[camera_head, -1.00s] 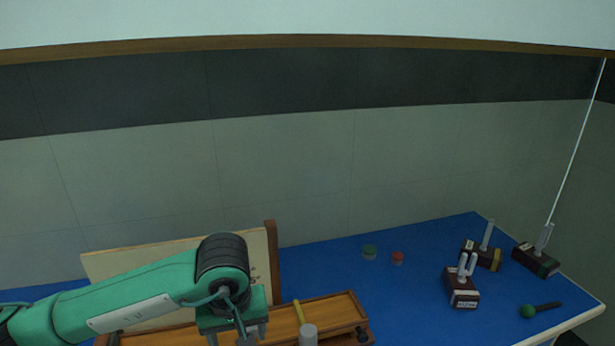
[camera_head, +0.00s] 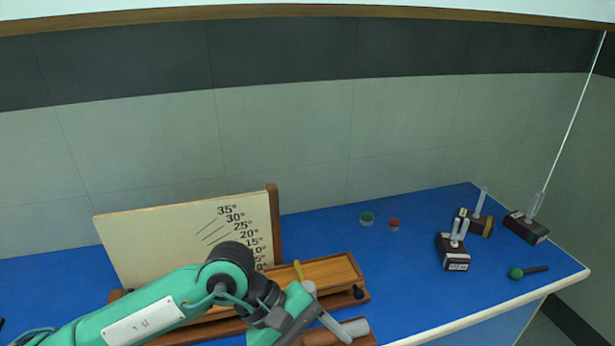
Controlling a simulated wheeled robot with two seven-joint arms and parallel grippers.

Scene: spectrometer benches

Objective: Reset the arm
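A cream angle board (camera_head: 165,235) with printed degree marks stands upright at the back of a wooden bench instrument (camera_head: 335,272). A yellow strip (camera_head: 298,270) lies on the wooden top, with a small grey round piece (camera_head: 309,288) at its near end. My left arm comes in from the left in front of the board and covers part of the scale and base. My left gripper (camera_head: 300,326) is at the front of the instrument, close to a grey cylinder (camera_head: 352,328) on a brown block. I cannot tell whether it touches or grips anything. My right gripper is out of view.
Green (camera_head: 367,218) and red (camera_head: 393,223) small pots stand on the blue bench top (camera_head: 320,228). Dark blocks with grey posts, one of them labelled (camera_head: 453,252), stand at the right. A green-knobbed tool (camera_head: 516,273) lies near the right edge. A thin white rod (camera_head: 572,125) rises at the far right.

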